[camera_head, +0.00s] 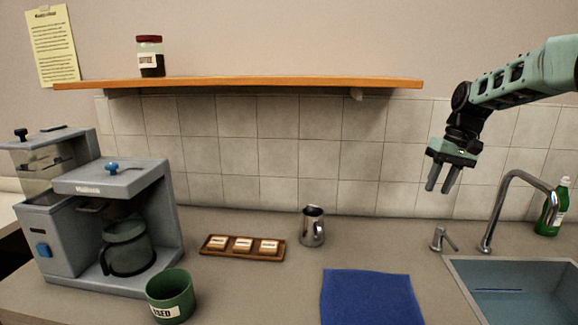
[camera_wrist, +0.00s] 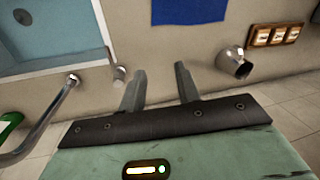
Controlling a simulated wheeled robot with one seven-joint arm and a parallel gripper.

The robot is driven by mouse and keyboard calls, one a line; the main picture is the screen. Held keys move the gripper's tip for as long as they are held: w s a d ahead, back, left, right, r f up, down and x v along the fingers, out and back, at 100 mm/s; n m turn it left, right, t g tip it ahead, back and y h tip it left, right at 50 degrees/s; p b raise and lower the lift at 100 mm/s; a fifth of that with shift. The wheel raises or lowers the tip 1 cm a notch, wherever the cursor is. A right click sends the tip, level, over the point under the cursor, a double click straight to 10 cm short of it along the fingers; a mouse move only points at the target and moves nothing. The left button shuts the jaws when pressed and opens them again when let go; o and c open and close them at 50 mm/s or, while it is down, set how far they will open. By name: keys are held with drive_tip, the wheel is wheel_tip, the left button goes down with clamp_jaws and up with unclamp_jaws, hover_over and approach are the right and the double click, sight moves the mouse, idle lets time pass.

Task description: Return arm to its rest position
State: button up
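My gripper (camera_head: 443,180) hangs in the air at the right of the head view, above the back of the counter and in front of the tiled wall. My green arm reaches in from the right edge. The two fingers stand apart with nothing between them. In the wrist view my gripper (camera_wrist: 158,82) also shows its fingers spread and empty, with the counter below. The gripper touches nothing that I can see.
A wooden shelf (camera_head: 250,83) with a jar (camera_head: 150,57) spans the wall. On the counter are a coffee machine (camera_head: 150,185), green mug (camera_head: 171,296), wooden tray (camera_head: 212,252), metal pitcher (camera_head: 312,228), blue cloth (camera_head: 370,298), tap (camera_head: 507,180), sink (camera_head: 465,262) and green bottle (camera_head: 556,210).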

drive_tip(key=s+a+n, duration=0.4)
drive_tip(key=s+a, duration=1.6)
drive_tip(key=a, duration=0.4)
drive_tip(key=s+f+n+h, duration=0.1)
drive_tip(key=s+f, duration=0.2)
drive_tip(key=s, duration=0.7)
drive_tip(key=s+a+f+n, duration=0.1)
drive_tip(key=s+f+n, duration=0.1)
drive_tip(key=s, duration=0.9)
drive_tip(key=shift+s+f+n+h, duration=0.15)
drive_tip(key=shift+f+n+h, duration=0.2)
drive_tip(key=shift+f, duration=0.2)
